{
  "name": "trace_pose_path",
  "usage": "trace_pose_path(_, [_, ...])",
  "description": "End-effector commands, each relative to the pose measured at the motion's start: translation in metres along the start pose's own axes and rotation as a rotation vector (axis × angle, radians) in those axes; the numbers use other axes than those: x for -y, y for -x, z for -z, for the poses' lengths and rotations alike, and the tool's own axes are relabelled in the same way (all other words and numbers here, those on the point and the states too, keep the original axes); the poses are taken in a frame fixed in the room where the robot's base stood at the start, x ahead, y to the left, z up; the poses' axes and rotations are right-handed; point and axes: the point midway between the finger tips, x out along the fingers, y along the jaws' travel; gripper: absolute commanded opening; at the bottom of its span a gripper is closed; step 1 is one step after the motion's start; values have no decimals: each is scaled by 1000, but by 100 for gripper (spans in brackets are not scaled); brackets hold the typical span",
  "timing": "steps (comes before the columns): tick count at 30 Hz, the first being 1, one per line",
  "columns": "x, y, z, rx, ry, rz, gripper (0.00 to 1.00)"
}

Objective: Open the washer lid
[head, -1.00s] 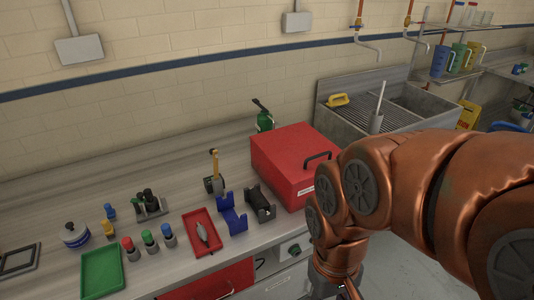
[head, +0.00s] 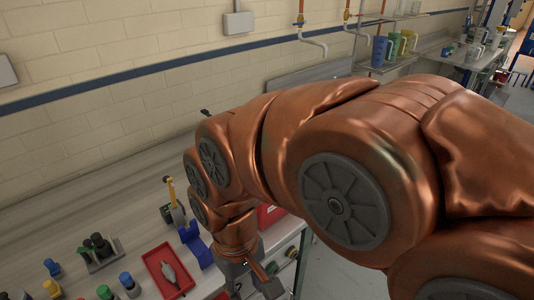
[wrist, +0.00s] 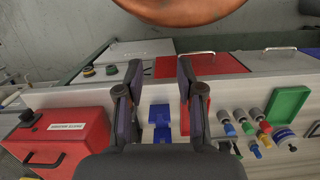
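The washer looks to be the red box on the counter, with a black handle and a white label. In the wrist view the red washer (wrist: 85,125) is at the lower left, its lid down. Its handle (wrist: 43,160) shows near the bottom edge. In the head view my arm hides nearly all of it; a red strip (head: 268,214) shows beside my wrist. My gripper (wrist: 160,70) is open and empty, its two fingers spread apart over the counter area, to the right of the washer in the wrist view. In the head view my gripper (head: 250,282) is low, by the counter's front edge.
A blue holder (wrist: 161,118) shows between my fingers. A red tray (head: 168,270) with a grey tool and several capped bottles stand on the counter. A green tray (wrist: 288,104) lies to the right in the wrist view. Red and grey drawer fronts (wrist: 215,63) have handles.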

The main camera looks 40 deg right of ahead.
Motion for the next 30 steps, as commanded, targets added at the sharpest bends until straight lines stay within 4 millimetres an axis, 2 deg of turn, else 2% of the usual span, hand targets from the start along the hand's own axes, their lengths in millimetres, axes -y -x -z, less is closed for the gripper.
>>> trace_pose_path(5, [-19, 22, 55, -47, -233, 38, 37])
trace_pose_path(8, [-41, 38, 91, -79, -402, 69, 37])
trace_pose_path(14, [-104, 65, 153, -143, -750, 129, 37])
trace_pose_path(18, [-163, 78, 184, -181, -999, 175, 37])
trace_pose_path(24, [-247, 90, 207, -232, -1308, 230, 37])
trace_pose_path(27, [-277, 93, 210, -250, -1413, 250, 37])
trace_pose_path(30, [-296, 95, 211, -260, -1479, 262, 37])
